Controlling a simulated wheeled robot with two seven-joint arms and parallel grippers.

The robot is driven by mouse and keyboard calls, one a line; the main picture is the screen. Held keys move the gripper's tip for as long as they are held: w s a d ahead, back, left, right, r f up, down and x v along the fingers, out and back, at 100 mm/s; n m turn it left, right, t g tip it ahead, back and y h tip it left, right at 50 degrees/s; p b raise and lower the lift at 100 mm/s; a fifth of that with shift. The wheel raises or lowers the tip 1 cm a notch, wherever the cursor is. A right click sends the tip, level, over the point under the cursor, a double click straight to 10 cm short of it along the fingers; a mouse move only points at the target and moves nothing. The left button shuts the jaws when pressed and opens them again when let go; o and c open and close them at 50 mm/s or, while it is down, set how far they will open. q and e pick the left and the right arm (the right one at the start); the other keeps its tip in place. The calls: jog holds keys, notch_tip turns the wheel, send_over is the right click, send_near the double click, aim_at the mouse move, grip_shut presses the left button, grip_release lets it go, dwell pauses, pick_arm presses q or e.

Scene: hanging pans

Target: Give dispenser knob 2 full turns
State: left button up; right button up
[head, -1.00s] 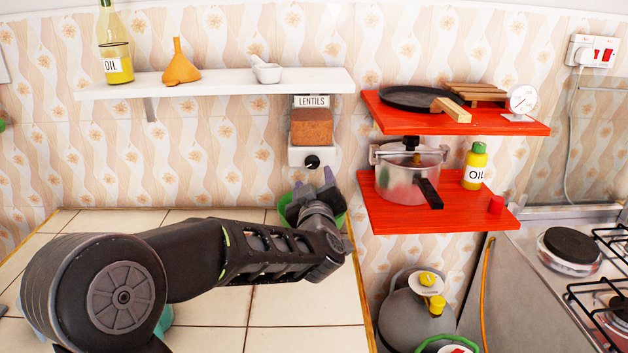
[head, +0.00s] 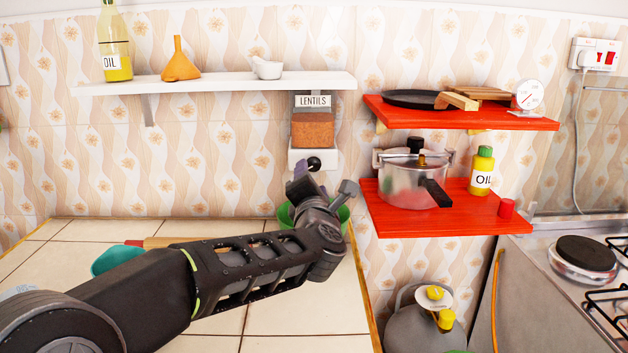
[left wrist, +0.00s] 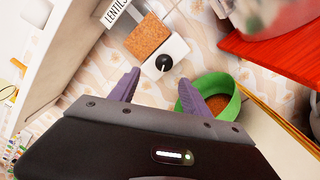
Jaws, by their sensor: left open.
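The lentils dispenser (head: 313,129) is mounted on the wall under the white shelf, with brown lentils in its clear box. Its black knob (head: 314,164) sits on the white lower block; it also shows in the left wrist view (left wrist: 163,62) with a pale pointer mark. My left gripper (head: 322,184) is open just below and in front of the knob, its two fingers spread apart. In the left wrist view the purple fingers (left wrist: 161,90) are empty and the knob lies beyond them, apart from both. A green bowl (left wrist: 225,84) with brown contents stands below the dispenser. My right gripper is not in view.
The white shelf (head: 220,82) above holds an oil bottle, a funnel and a small mortar. Red shelves (head: 455,222) at right hold a pan, a pressure cooker and a yellow oil bottle. The tiled counter (head: 290,300) is mostly clear, with a teal bowl (head: 118,258) at left.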

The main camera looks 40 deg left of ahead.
aim_at(314, 165)
pick_arm(q)
jog(key=n, duration=0.7)
jog(key=shift+w+d, duration=0.2)
jog(key=shift+d, duration=0.1)
jog(key=shift+p+x, duration=0.75)
jog(key=shift+x, duration=3.15)
jog(key=shift+f, duration=0.1)
grip_shut()
